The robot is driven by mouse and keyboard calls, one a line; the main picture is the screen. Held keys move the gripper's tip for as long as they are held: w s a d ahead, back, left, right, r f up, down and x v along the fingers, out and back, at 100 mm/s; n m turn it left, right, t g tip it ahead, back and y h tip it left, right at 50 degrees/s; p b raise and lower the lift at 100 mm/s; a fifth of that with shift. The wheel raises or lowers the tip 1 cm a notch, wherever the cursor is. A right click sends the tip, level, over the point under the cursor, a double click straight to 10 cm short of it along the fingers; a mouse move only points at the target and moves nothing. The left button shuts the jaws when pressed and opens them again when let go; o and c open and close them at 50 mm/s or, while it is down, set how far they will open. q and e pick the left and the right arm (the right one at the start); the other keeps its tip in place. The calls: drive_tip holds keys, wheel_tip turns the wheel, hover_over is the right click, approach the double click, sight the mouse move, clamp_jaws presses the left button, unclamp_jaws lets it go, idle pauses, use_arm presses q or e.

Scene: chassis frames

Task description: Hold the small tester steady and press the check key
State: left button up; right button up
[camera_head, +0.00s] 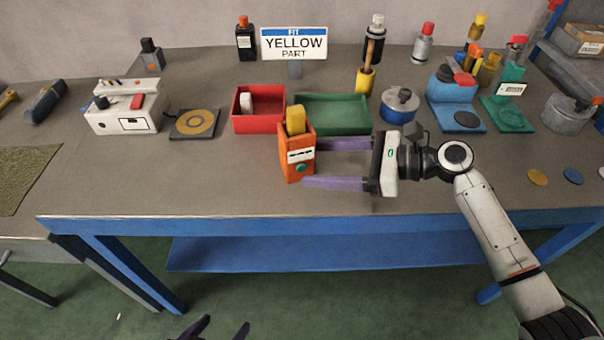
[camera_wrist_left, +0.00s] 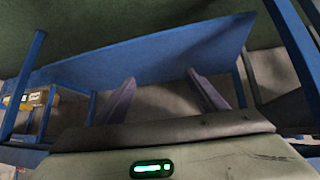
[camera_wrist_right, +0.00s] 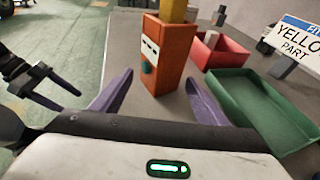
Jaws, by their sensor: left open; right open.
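The small tester (camera_head: 289,160) is an upright orange box on the table, with a yellow block (camera_head: 296,120) standing in its top. Its front has a white label and a round teal key (camera_head: 301,168). My right gripper (camera_head: 311,164) is open, coming from the right with its purple fingers pointing at the tester. In the right wrist view the tester (camera_wrist_right: 172,62) stands between and just beyond the fingertips; contact cannot be told. My left gripper (camera_head: 227,323) is open and empty, low in front of the table; its own wrist view shows bare fingers (camera_wrist_left: 160,85).
A red bin (camera_head: 258,126) and a green tray (camera_head: 335,130) stand just behind the tester. A sign (camera_head: 294,43) reads "FIT YELLOW PART". A white device (camera_head: 122,120) and a disc pad (camera_head: 194,123) are to the left. The table front left of the tester is clear.

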sight(314, 162)
drive_tip(key=x, duration=0.3)
drive_tip(key=shift+w+a+p, duration=0.1)
drive_tip(key=shift+a+p, duration=0.2)
drive_tip(key=shift+p, duration=0.05)
drive_tip(key=shift+w+a+f, duration=0.25)
drive_tip(key=shift+a, duration=0.4)
use_arm(q)
drive_tip(key=shift+w+r, duration=0.3)
drive_tip(key=shift+w, duration=0.35)
use_arm(e)
drive_tip(key=c, duration=0.5)
use_arm(q)
drive_tip(key=shift+s+f, duration=0.15)
drive_tip(key=shift+s, duration=0.1)
drive_tip(key=shift+s, duration=0.1)
drive_tip(key=c, duration=1.6)
clamp_jaws()
